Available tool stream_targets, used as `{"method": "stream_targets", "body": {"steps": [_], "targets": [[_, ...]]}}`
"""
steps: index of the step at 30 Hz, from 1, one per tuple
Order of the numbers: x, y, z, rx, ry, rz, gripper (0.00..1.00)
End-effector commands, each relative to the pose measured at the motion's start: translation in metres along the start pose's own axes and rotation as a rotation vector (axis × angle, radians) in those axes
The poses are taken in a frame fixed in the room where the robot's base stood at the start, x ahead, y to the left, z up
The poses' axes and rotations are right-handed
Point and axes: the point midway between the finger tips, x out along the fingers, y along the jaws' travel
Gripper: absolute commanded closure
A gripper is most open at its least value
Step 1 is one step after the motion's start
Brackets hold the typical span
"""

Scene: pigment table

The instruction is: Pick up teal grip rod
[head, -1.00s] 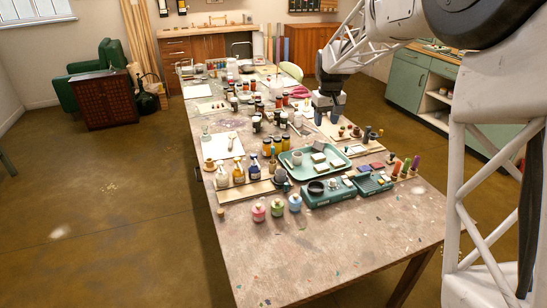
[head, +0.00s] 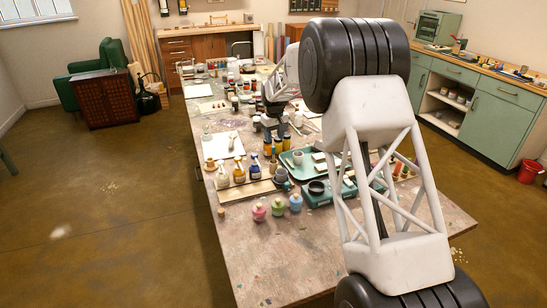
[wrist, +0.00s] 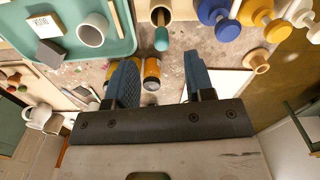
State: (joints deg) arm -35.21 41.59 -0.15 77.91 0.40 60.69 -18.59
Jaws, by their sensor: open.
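The teal grip rod (wrist: 161,40) shows in the wrist view at the top centre. Its teal end points toward my gripper and its other end is at a round wooden piece with a dark centre (wrist: 160,14). My gripper (wrist: 160,62) is open and empty, its two blue-grey fingers apart. The rod lies beyond the fingertips in the picture, roughly in line with the gap, and does not appear to be touched. In the head view my gripper (head: 270,125) is over the middle of the table, beyond the bottles. I cannot make out the rod clearly there.
A teal tray (wrist: 122,45) with a grey cup (wrist: 92,31) lies left of the rod. Blue, yellow and white knobbed pieces are to its right. The table's near end (head: 270,265) is mostly bare.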

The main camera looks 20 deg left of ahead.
Motion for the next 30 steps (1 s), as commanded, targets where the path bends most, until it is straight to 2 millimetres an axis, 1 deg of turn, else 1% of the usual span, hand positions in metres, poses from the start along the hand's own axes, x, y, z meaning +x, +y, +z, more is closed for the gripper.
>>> {"method": "stream_targets", "body": {"steps": [4, 14, 24, 30], "targets": [[0.004, -0.003, -0.005, -0.006, -0.001, 0.000, 0.51], [0.005, -0.003, -0.005, -0.006, -0.001, -0.001, 0.51], [0.029, -0.003, -0.005, -0.006, -0.002, -0.001, 0.51], [0.031, -0.003, -0.005, -0.006, -0.001, 0.000, 0.51]]}}
